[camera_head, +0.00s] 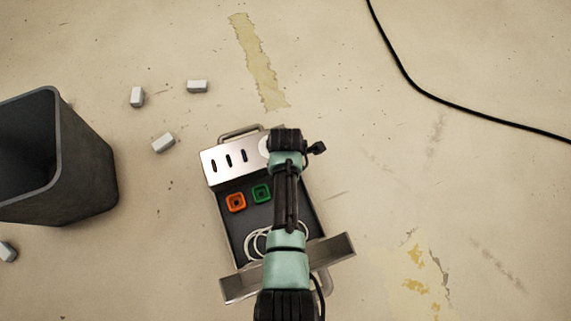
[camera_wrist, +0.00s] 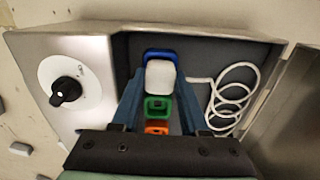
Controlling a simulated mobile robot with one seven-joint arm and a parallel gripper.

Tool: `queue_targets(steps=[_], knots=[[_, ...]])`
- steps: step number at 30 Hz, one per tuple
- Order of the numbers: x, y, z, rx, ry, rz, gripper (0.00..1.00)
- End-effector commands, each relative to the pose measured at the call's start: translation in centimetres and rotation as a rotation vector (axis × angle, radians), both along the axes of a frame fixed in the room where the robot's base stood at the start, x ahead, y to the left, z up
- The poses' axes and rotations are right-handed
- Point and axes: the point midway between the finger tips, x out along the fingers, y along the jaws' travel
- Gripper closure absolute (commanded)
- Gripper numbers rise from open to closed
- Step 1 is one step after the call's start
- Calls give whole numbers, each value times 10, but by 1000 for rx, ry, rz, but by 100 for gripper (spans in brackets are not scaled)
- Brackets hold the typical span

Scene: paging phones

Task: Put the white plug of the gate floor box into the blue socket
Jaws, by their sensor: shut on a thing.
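The gate floor box is an open metal case with a dark inside; its silver panel (camera_head: 222,160) shows in the head view. In the wrist view my gripper (camera_wrist: 160,82) is shut on the white plug (camera_wrist: 160,77). The plug lies over the near part of the blue socket (camera_wrist: 160,54), whose far rim shows past it. I cannot tell whether the plug is above the socket or in it. The green socket (camera_wrist: 158,106) and orange socket (camera_wrist: 157,129) are in line nearer me, both empty. My arm hides the blue socket and plug in the head view.
A white cord (camera_wrist: 226,98) is coiled inside the box beside the sockets. A black dial (camera_wrist: 66,90) sits on the panel. A grey bin (camera_head: 85,175) stands left; several small white blocks (camera_head: 197,86) lie around. A black cable (camera_head: 440,101) crosses the floor at upper right.

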Motion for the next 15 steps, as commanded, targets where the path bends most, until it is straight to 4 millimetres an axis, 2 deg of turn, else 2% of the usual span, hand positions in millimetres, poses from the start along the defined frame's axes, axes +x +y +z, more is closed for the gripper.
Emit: queue_targets(steps=[11,12,15], knots=[[0,0,-6,0,0,0,100],[0,0,-6,0,-1,0,54],[0,0,-6,0,-1,0,36]])
